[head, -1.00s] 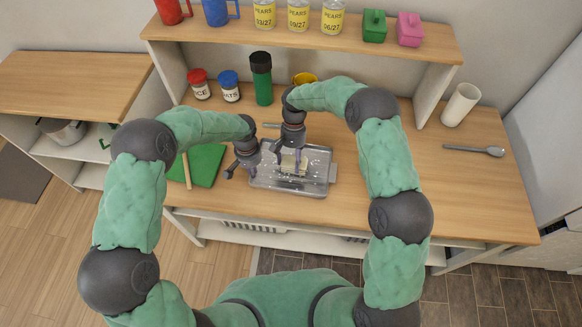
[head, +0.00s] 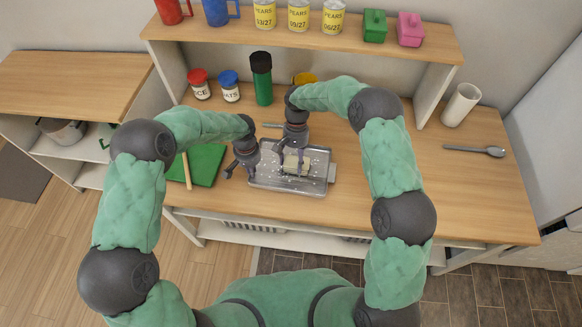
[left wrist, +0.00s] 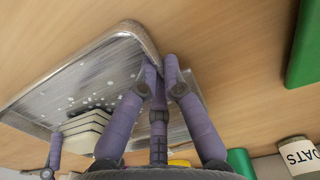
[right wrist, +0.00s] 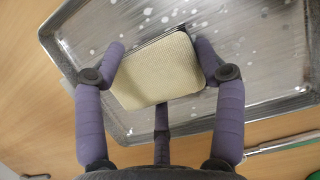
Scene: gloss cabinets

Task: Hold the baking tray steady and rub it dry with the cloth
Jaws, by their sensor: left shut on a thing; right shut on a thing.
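The grey metal baking tray (head: 318,187) lies flat on the wooden counter, with whitish drops scattered on its surface. My left gripper (head: 245,171) is at the tray's left end; in the left wrist view its fingers (left wrist: 158,68) are closed on the rim. The cloth (head: 296,163) is a thick cream pad on the tray. It fills the middle of the right wrist view (right wrist: 157,70), between the fingers of my right gripper (right wrist: 160,52), which is shut on it. The cloth's underside is hidden, so I cannot tell whether it presses on the tray (right wrist: 268,70).
A green board (head: 207,165) with a wooden stick lies left of the tray. A green bottle (head: 262,85), two jars (head: 230,92) and a yellow item (head: 305,78) stand behind, under a shelf (head: 300,45). A spoon (head: 475,149) and white cylinder (head: 460,105) are right; counter between is clear.

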